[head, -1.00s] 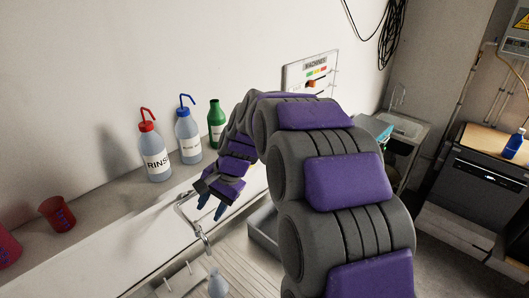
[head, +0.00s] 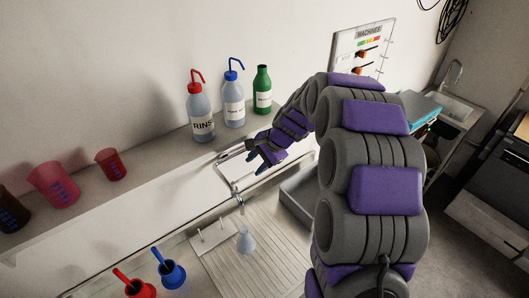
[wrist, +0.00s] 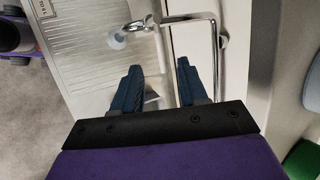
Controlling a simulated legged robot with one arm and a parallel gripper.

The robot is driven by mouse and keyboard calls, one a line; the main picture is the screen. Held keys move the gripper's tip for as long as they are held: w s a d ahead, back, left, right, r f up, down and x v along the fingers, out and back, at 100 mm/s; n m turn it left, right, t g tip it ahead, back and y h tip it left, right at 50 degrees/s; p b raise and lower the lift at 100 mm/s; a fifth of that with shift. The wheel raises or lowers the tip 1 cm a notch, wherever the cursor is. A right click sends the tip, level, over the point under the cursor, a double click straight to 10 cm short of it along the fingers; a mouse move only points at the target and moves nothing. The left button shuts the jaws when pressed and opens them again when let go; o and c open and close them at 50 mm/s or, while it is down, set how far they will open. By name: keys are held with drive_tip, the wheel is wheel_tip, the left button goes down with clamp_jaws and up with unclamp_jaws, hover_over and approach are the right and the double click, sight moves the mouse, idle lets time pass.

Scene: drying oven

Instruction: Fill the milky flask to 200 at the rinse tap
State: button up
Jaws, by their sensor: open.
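The small milky flask (head: 246,241) stands upright on the ribbed draining surface in the head view, just below the tap's outlet end. My gripper (head: 268,163) is open and empty, above the counter beside the spout. Its two blue fingers (wrist: 160,68) are apart in the wrist view. The flask's markings and liquid level are too small to read.
A RINSE bottle (head: 201,112), a blue-capped bottle (head: 234,103) and a green bottle (head: 262,92) stand on the shelf behind. Red beakers (head: 54,184) stand left. Blue (head: 172,273) and red (head: 138,289) vessels are at front left. A grey tray (head: 298,196) lies right of the drainboard (head: 262,272).

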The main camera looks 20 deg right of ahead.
sight(243, 178)
drive_tip(key=x, duration=0.7)
drive_tip(key=shift+w+a+f, duration=0.1)
drive_tip(key=shift+f, duration=0.15)
drive_tip(key=shift+c, duration=0.2)
clamp_jaws()
drive_tip(key=shift+r+p, duration=0.1)
drive_tip(key=shift+p, duration=0.3)
drive_tip(key=shift+m, duration=0.4)
drive_tip(key=shift+s+m+t+h+p, duration=0.6)
drive_tip(key=shift+s+m+p, duration=0.15)
drive_tip(key=shift+m+p, duration=0.65)
